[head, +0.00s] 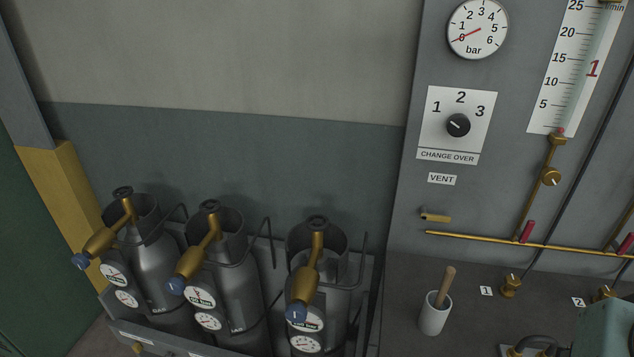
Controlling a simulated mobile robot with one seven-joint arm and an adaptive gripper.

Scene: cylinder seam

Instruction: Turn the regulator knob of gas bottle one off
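Three grey gas bottles stand in a rack at the lower left of the head view: a left bottle (153,267), a middle bottle (236,290) and a right bottle (338,305). Each carries a brass regulator ending in a blue knob: left knob (80,262), middle knob (177,286) and right knob (297,313). The right knob bears a small pale mark, perhaps a 1; I cannot tell surely which bottle is number one. Two white dials sit below each regulator, with readings too small to tell. My gripper is not in view.
A grey panel at right holds a bar gauge (478,30) reading near 0 and a change-over selector (458,125) pointing up-left towards 1. A white cup (435,314) holds a wooden stick. A grey-green device (606,328) stands at the lower right.

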